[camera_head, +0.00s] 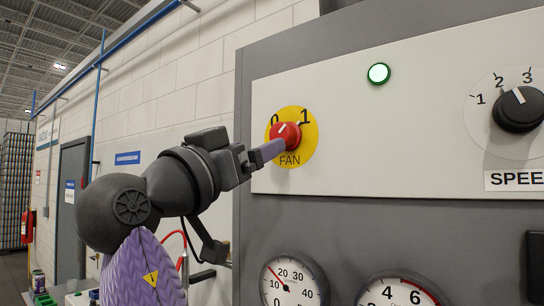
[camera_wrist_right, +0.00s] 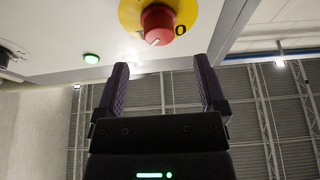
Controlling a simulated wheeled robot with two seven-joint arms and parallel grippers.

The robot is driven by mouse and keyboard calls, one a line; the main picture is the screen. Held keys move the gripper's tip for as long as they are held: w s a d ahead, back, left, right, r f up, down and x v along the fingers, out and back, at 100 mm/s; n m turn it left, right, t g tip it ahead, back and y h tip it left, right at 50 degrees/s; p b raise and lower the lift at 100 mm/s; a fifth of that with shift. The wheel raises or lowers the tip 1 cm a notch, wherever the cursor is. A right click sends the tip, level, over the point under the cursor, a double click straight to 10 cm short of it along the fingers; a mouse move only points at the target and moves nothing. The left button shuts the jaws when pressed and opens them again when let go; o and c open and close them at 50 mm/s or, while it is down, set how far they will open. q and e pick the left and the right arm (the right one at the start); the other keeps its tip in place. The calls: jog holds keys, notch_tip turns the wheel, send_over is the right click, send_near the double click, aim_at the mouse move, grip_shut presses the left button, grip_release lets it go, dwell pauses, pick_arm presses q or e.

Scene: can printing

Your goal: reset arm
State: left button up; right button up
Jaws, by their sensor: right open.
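A red FAN knob (camera_head: 283,131) sits on a round yellow plate (camera_head: 301,151) marked 0 and 1, on a light panel. My left gripper is out of view.
A lit green lamp (camera_head: 378,73) is up and right of the knob. A black SPEED dial (camera_head: 519,110) is at the far right. Gauges (camera_head: 294,283) sit below the panel. A dark door (camera_head: 72,194) stands in the wall at left.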

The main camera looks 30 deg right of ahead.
jog(key=shift+b+v, duration=0.3)
jog(key=shift+v, duration=1.25)
